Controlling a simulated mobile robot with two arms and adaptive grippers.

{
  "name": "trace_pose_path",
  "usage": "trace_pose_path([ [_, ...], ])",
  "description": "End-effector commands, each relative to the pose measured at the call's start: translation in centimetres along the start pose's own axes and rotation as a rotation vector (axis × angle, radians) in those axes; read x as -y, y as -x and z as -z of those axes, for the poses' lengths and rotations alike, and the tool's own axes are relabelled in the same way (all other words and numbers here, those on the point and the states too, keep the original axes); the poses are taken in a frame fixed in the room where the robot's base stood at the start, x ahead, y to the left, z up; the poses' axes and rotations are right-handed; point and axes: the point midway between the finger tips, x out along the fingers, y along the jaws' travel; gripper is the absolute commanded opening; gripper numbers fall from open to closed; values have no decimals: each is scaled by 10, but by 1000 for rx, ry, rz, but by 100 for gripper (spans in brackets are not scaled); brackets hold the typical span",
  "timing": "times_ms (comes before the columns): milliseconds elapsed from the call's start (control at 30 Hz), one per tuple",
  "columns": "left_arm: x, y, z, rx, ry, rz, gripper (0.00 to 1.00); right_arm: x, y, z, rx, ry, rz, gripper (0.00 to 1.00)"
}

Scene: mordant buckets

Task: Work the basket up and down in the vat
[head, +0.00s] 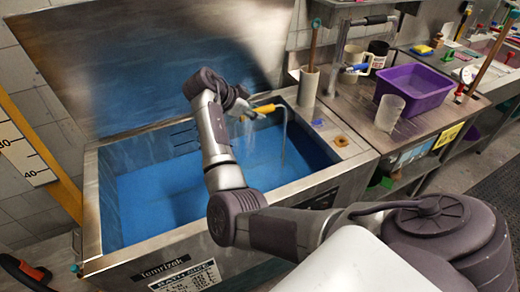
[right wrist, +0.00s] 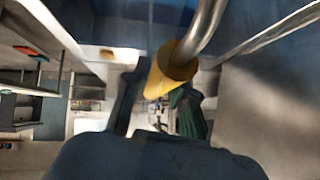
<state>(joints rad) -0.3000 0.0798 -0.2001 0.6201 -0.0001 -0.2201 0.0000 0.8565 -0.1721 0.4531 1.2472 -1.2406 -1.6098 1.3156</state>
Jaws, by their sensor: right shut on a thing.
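The vat (head: 125,262) is a large steel tank holding bright blue liquid (head: 150,195), with its lid (head: 150,50) raised behind it. My right gripper (head: 250,110) is above the liquid, shut on the yellow grip (head: 266,108) of a bent metal handle (head: 284,135). The handle runs down toward the liquid. The basket's body cannot be made out; my arm and the blue liquid cover that area. Thin pale streaks hang below the gripper. In the right wrist view, the yellow grip (right wrist: 170,72) sits between my fingers, with the metal rod (right wrist: 208,25) bending upward from it.
A steel counter on the right holds a purple tub (head: 415,88), a translucent beaker (head: 389,112) and a pale jug (head: 354,62). A cylindrical holder (head: 308,86) with a stick stands at the vat's back right corner. A white measuring scale (head: 22,155) is at the left.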

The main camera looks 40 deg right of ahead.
Motion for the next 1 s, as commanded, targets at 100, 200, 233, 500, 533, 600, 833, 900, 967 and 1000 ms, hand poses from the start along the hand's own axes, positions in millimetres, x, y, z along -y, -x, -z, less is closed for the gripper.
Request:
trace_pose_path([
  [100, 0, -10, -1, 0, 0, 0, 0, -2, -9, -8, -4, -3, 3, 0],
  [200, 0, -16, -2, 0, 0, 0, 0, -4, -15, -14, -4, -2, 3, 0],
  [233, 0, -18, -2, 0, 0, 0, 0, -4, -17, -16, -4, -2, 3, 0],
  [500, 0, -30, -3, 0, 0, 0, 0, -8, -30, -29, -4, -2, 4, 0],
  [533, 0, -30, -3, 0, 0, 0, 0, -8, -30, -29, -4, -2, 4, 0],
  [600, 0, -28, -2, 0, 0, 0, 0, -7, -28, -27, -4, -3, 4, 0],
  [833, 0, -10, -1, 0, 0, 0, 0, -2, -11, -10, -4, -5, 4, 0],
  [900, 0, -3, 0, 0, 0, 0, 0, 0, -4, -3, -4, -5, 4, 0],
  [967, 0, 2, 0, 0, 0, 0, 0, 1, 1, 2, -4, -6, 4, 0],
  [1000, 0, 5, 0, 0, 0, 0, 0, 2, 4, 6, -4, -5, 4, 0],
])
